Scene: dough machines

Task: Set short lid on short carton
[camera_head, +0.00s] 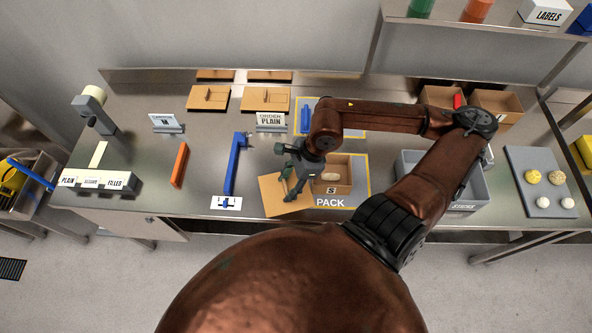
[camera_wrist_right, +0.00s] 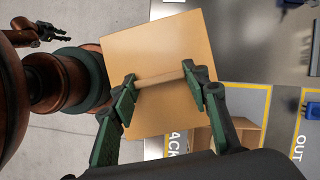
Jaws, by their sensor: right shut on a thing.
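The short lid (camera_head: 277,198), a flat tan square with a raised bar handle, is held by my right gripper (camera_head: 291,183). In the right wrist view my right gripper (camera_wrist_right: 163,83) is shut on the handle of the lid (camera_wrist_right: 160,50). The short carton (camera_head: 344,187), marked S, stands open on the PACK area with a pale dough piece (camera_head: 331,177) inside. The lid is at the carton's left and looks tilted in the head view. The carton (camera_wrist_right: 238,135) shows partly behind the lid in the wrist view. My left gripper (camera_wrist_right: 40,31) shows at that view's upper left, empty.
Two lids with handles, one at left (camera_head: 208,98) and one at right (camera_head: 264,99), lie at the back. A blue handled tool (camera_head: 233,165) and an orange bar (camera_head: 180,164) lie left. A grey bin (camera_head: 468,185) and open cartons (camera_head: 495,104) stand right.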

